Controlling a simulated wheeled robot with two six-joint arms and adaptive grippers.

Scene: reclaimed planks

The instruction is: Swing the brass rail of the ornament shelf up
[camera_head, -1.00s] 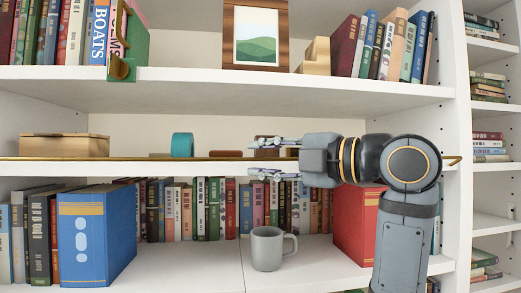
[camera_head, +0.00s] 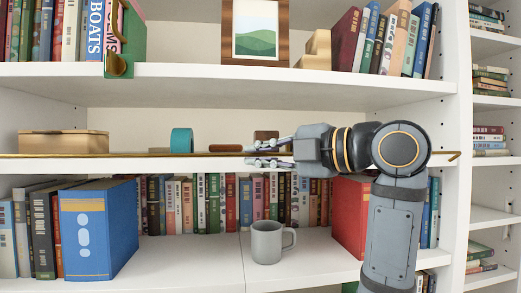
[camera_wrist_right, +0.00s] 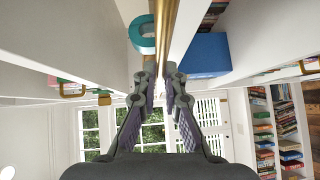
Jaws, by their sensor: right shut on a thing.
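The brass rail (camera_head: 120,155) runs level along the front edge of the middle shelf (camera_head: 110,167) of the ornament shelf. Its right end (camera_head: 455,156) bends at the right-hand upright. My right gripper (camera_head: 248,154) reaches in from the right and is shut on the rail near mid-length. In the right wrist view the rail (camera_wrist_right: 165,28) runs up the picture from between the fingertips (camera_wrist_right: 160,78). The teal ring (camera_head: 182,141) stands behind the rail, left of the gripper; it also shows in the wrist view (camera_wrist_right: 141,34). My left gripper is not in view.
A tan box (camera_head: 63,144) and a small dark framed thing (camera_head: 266,136) stand on the middle shelf. Below are a grey mug (camera_head: 267,242), a blue binder (camera_head: 96,230), a red binder (camera_head: 351,215) and several books. The board above holds a framed picture (camera_head: 255,32) and books.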

